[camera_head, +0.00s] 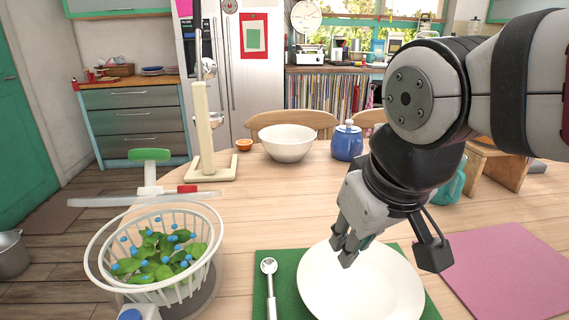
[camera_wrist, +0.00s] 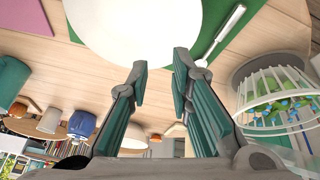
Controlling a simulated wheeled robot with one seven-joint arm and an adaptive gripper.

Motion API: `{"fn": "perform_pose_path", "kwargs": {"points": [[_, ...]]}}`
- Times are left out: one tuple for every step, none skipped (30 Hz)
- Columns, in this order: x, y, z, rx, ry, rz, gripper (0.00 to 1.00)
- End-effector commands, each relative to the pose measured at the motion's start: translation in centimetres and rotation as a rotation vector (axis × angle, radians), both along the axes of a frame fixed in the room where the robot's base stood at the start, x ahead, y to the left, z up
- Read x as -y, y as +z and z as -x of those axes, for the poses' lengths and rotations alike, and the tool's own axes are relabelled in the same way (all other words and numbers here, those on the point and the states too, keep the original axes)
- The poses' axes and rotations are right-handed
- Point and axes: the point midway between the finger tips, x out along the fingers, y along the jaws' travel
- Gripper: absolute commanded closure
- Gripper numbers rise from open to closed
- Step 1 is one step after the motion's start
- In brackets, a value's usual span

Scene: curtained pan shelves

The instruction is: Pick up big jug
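A teal vessel (camera_head: 452,186), which may be the big jug, stands at the right of the round table, largely hidden behind my arm. It seems to show in the wrist view at the left edge (camera_wrist: 11,82). A blue lidded pot (camera_head: 347,143) stands at the back of the table, also in the wrist view (camera_wrist: 81,125). I cannot tell for sure which is the jug. My gripper (camera_head: 345,250) is above the white plate (camera_head: 375,295), apart from both vessels. In the wrist view my gripper (camera_wrist: 163,78) is open, with nothing between its fingers.
A white bowl (camera_head: 288,143) and a cream stand (camera_head: 204,130) are at the back. A salad spinner basket (camera_head: 107,245) with greens is at front left. A spoon (camera_head: 270,285) lies on the green mat (camera_head: 258,268). A pink mat (camera_head: 505,270) at right is clear.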

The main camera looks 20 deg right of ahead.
Motion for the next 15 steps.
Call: {"fn": "perform_pose_path", "kwargs": {"points": [[0.7, -0.2, -0.4, -0.037, 0.01, 0.029, 0.8], [1.2, -0.4, -0.7, -0.058, 0.017, 0.047, 0.8], [1.8, -0.5, -1.0, -0.085, 0.027, 0.072, 0.8], [2.3, -0.7, -1.3, -0.108, 0.035, 0.092, 0.8], [2.9, -0.8, -1.5, -0.133, 0.045, 0.113, 0.8], [3.6, -1.1, -1.9, -0.168, 0.056, 0.142, 0.8], [4.3, -1.3, -2.2, -0.196, 0.066, 0.166, 0.8], [5.0, -1.4, -2.6, -0.227, 0.077, 0.19, 0.8], [6.0, -1.8, -3.1, -0.271, 0.092, 0.226, 0.8], [6.8, -2.0, -3.5, -0.309, 0.107, 0.255, 0.8], [7.7, -2.2, -3.9, -0.348, 0.121, 0.285, 0.8], [8.9, -2.6, -4.5, -0.401, 0.141, 0.327, 0.8], [9.9, -2.8, -5.0, -0.443, 0.157, 0.359, 0.8], [10.8, -3.1, -5.4, -0.484, 0.173, 0.389, 0.8], [12.1, -3.4, -6.0, -0.541, 0.195, 0.43, 0.8]]}}
